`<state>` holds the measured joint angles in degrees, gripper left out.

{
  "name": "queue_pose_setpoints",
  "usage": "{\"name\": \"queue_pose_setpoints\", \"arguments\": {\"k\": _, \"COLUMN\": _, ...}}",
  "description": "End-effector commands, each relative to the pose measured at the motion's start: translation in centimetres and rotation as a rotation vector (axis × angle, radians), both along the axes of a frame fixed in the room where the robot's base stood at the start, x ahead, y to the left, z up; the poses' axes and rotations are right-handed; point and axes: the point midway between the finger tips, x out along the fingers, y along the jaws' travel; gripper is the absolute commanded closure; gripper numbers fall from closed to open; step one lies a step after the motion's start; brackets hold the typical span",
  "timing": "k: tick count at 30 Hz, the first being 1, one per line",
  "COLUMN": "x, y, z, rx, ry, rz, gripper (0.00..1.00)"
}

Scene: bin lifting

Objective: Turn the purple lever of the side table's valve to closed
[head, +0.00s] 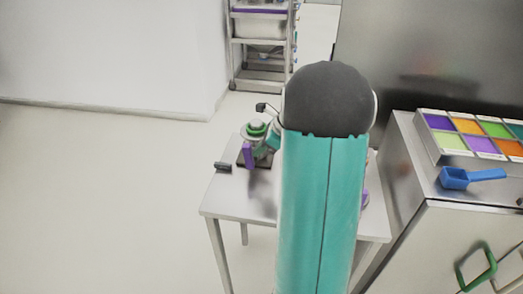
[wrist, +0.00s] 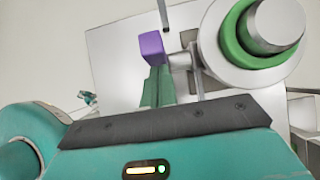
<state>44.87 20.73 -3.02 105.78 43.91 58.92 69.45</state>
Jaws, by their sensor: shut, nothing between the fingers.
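The side table's valve has a green ring and a grey metal cap (head: 257,130); in the wrist view this round body (wrist: 262,35) fills the upper right. Its purple lever (head: 247,155) points down in the head view. In the wrist view the lever's purple end (wrist: 152,47) sits left of the body, joined to a grey stem. My gripper (wrist: 158,72) is shut and empty, its green fingers right at the lever's lower edge. I cannot tell whether they touch it. In the head view my arm hides most of my gripper and part of the table.
The side table (head: 228,203) has a small black block (head: 222,167) at its left edge. A purple item (head: 364,198) shows partly behind my arm. A steel cabinet at right carries a colored tray (head: 465,142) and a blue scoop (head: 470,178). Floor at left is clear.

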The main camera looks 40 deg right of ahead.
Motion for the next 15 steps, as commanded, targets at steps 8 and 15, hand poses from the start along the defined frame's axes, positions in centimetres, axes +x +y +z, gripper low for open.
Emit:
{"name": "queue_pose_setpoints", "arguments": {"k": 8, "x": 1.6, "y": 1.3, "z": 0.6, "rx": -0.137, "ry": 0.169, "rz": 0.011, "gripper": 1.0}}
{"name": "queue_pose_setpoints", "arguments": {"k": 15, "x": 3.0, "y": 2.4, "z": 0.7, "rx": -0.277, "ry": 0.352, "rz": 0.01, "gripper": 1.0}}
